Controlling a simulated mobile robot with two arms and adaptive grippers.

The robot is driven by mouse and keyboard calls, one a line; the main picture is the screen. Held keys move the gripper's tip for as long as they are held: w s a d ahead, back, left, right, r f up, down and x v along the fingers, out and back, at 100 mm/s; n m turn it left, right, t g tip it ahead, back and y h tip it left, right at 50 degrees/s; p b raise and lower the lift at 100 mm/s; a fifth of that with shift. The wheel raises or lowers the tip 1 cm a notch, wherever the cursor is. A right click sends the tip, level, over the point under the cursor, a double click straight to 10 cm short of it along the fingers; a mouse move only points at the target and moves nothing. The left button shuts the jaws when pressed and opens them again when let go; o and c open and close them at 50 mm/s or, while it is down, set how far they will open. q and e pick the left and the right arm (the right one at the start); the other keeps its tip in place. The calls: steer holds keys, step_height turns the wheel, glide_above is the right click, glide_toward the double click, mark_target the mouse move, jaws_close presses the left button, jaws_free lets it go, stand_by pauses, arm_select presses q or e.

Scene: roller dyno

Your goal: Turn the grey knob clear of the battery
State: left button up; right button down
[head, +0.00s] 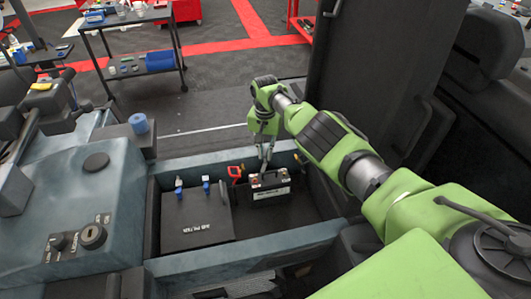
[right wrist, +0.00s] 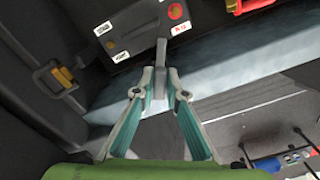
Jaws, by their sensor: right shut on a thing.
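The battery (head: 270,192) is a black box with a white label, in the right half of the recessed bay. In the right wrist view the dark labelled box (right wrist: 125,45) at the top appears to be this battery. The grey knob (right wrist: 161,50) shows there as a narrow upright bar at the box's edge, its end overlapping the box in the picture. My right gripper (head: 265,165) reaches down at the battery's far side. In the right wrist view its fingertips (right wrist: 160,72) are closed on the knob. The knob's base is partly hidden. My left gripper is out of view.
A black box (head: 197,220) with two blue-topped parts fills the bay's left half. A red part (head: 234,174) is close left of my right gripper. The blue-grey rim (head: 240,249) surrounds the bay. A tall dark panel (head: 362,80) stands right. A tool cart (head: 150,62) stands beyond.

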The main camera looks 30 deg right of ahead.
steer(key=shift+d, duration=0.1)
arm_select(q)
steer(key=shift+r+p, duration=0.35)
arm_select(e)
steer(key=shift+r+m, duration=0.1)
steer(key=shift+m, duration=1)
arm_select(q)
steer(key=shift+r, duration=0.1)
arm_select(e)
steer(key=m, duration=0.2)
steer(key=shift+m, duration=0.8)
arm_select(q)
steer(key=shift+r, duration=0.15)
arm_select(e)
steer(key=m, duration=0.3)
steer(key=shift+s+m, duration=0.1)
steer(key=shift+m, duration=1.3)
steer(key=shift+f, duration=0.2)
